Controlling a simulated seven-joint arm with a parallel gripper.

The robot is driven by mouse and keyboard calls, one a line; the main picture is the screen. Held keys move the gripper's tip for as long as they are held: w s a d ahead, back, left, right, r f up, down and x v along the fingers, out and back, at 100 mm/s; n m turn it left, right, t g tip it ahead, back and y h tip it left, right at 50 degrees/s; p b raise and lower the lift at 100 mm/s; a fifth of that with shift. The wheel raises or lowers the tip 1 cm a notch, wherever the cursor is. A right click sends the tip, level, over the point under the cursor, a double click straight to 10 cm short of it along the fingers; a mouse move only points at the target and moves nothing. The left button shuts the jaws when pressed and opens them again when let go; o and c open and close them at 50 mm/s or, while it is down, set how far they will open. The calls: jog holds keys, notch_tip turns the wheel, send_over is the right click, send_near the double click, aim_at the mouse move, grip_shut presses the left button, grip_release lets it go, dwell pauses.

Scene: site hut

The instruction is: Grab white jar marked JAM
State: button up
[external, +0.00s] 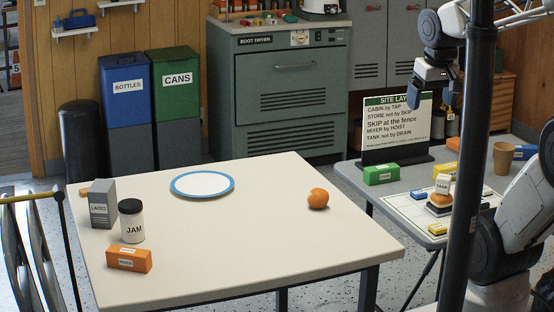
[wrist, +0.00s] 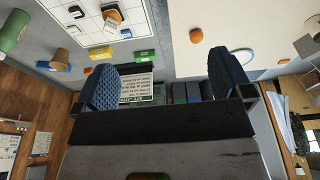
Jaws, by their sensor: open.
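The white jar marked JAM (external: 132,222) has a black lid and stands upright on the left part of the cream table (external: 270,230). It stands close to a grey box marked LACES (external: 103,205) and behind an orange box (external: 129,259). My gripper (external: 432,90) is high at the upper right, above the grey side table and far from the jar. In the wrist view my gripper (wrist: 165,85) shows two blue pads wide apart with nothing between them. I cannot make out the jar's label in the wrist view.
A blue-rimmed white plate (external: 202,185) and an orange (external: 318,199) lie on the cream table. The side table (external: 400,180) holds a sign (external: 396,130) and several blocks. A dark post (external: 468,200) stands in front at right. The table's middle is clear.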

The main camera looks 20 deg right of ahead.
jog(key=w+a+n+g, duration=0.1)
jog(key=w+a+n, duration=0.3)
jog(key=w+a, duration=0.65)
jog(key=w+a+n, duration=0.3)
jog(key=w+a, duration=0.4)
jog(key=w, duration=0.6)
jog(key=n+g, duration=0.2)
jog(key=n, duration=0.9)
send_over(127, 204)
jog(key=f, duration=2.5)
jog(key=shift+d, duration=0.2)
jog(key=shift+s+a+f, duration=0.1)
jog(key=shift+a+f, duration=0.1)
jog(key=shift+a, duration=0.05)
jog(key=shift+f, duration=1.3)
